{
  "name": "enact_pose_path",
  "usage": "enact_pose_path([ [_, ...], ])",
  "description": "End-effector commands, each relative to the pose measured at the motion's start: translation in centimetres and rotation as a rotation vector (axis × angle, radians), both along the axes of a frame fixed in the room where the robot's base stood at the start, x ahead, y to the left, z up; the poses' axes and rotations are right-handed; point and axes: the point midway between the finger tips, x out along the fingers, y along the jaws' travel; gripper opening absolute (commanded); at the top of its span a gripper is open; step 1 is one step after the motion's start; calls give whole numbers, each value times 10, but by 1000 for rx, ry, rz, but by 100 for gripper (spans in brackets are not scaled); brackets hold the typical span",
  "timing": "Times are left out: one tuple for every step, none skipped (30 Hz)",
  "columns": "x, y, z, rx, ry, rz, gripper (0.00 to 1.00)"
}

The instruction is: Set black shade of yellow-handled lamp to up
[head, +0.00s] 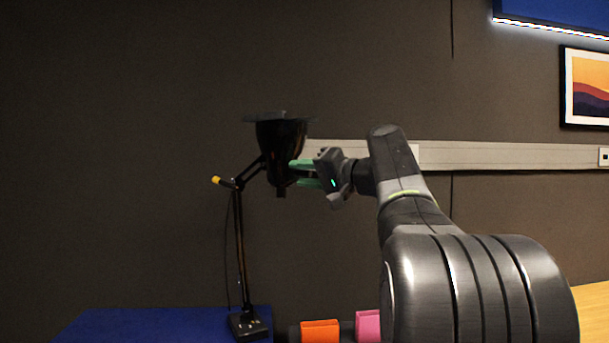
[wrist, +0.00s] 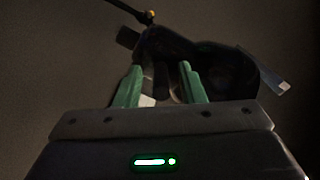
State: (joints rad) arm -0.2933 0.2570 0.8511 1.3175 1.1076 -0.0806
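The black lamp shade (head: 279,142) has its wide rim on top and its narrow end below, so it faces up. It belongs to a black jointed lamp (head: 239,250) with a yellow handle (head: 215,180) at the elbow. My gripper (head: 294,173) is at the shade's lower right side. Its green fingers are apart, one above the other. In the wrist view, the fingertips (wrist: 161,68) are apart in front of the dark shade (wrist: 215,65), and the yellow handle (wrist: 150,14) shows at the top. Whether the fingers touch the shade is unclear.
The lamp base stands on a blue surface (head: 150,325). An orange block (head: 320,331) and a pink block (head: 367,325) are low in the middle. A pale rail (head: 480,155) runs along the dark wall. The space left of the lamp is clear.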

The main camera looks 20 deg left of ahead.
Motion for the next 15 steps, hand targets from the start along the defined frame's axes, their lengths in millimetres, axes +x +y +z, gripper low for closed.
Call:
enact_pose_path([
  [0, 0, 0, 0, 0, 0, 36],
  [0, -1, 0, 1, 0, -1, 36],
  [0, -2, 0, 1, 0, -1, 36],
  [-1, -4, 0, 1, 0, -1, 36],
  [-1, -6, 0, 0, 0, -2, 36],
  [-1, -10, 0, 1, 0, -4, 36],
  [-2, -14, 1, 1, 0, -4, 36],
  [-4, -18, 1, 1, 0, -4, 36],
  [-5, -25, 1, 1, 0, -5, 36],
  [-7, -31, 1, 1, -1, -5, 36],
  [-7, -37, 1, 1, -1, -5, 36],
  [-9, -44, 1, 1, -1, -6, 36],
  [-11, -51, 0, 1, -1, -7, 36],
  [-13, -57, 0, 0, -1, -6, 36],
  [-14, -65, 1, 1, -1, -7, 36],
])
